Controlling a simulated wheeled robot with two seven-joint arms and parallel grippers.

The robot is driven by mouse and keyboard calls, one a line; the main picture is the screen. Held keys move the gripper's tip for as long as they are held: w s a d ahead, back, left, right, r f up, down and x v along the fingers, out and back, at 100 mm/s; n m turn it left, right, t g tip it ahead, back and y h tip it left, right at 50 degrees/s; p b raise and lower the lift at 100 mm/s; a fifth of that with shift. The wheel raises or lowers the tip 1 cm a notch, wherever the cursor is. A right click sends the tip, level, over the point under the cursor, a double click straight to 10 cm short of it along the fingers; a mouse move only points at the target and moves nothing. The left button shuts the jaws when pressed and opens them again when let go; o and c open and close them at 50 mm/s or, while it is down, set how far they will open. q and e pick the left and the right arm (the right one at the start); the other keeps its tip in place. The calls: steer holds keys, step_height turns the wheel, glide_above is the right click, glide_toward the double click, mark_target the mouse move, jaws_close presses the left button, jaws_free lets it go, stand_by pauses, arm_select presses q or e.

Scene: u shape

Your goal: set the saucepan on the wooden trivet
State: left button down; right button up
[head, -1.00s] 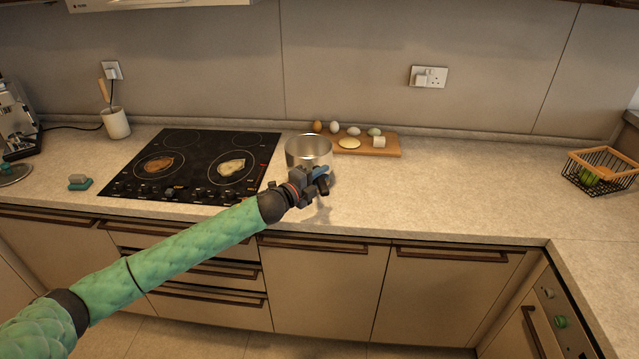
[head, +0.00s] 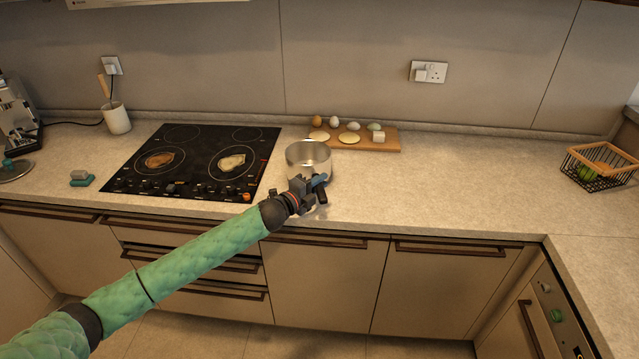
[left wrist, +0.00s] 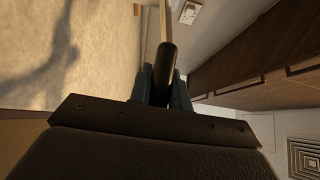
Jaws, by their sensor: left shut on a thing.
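The saucepan (head: 308,160) is a shiny metal pot, upright, right of the hob and in front of a wooden board. My left gripper (head: 315,188) is at its near side, shut on its handle. In the left wrist view the dark handle (left wrist: 167,75) lies between the fingers. Whether the pan's base touches the counter is hard to tell. The wooden board (head: 392,146) bears eggs, pale round pieces and a pale cube; I cannot tell if it is the trivet, and no other clear trivet shows. My right gripper is not in view.
A wire basket (head: 598,168) stands far right. The counter (head: 470,185) between board and basket is clear. A utensil pot (head: 117,119) stands back left.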

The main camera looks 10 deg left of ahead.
arm_select(q)
steer(key=c, duration=1.3)
jaws_free()
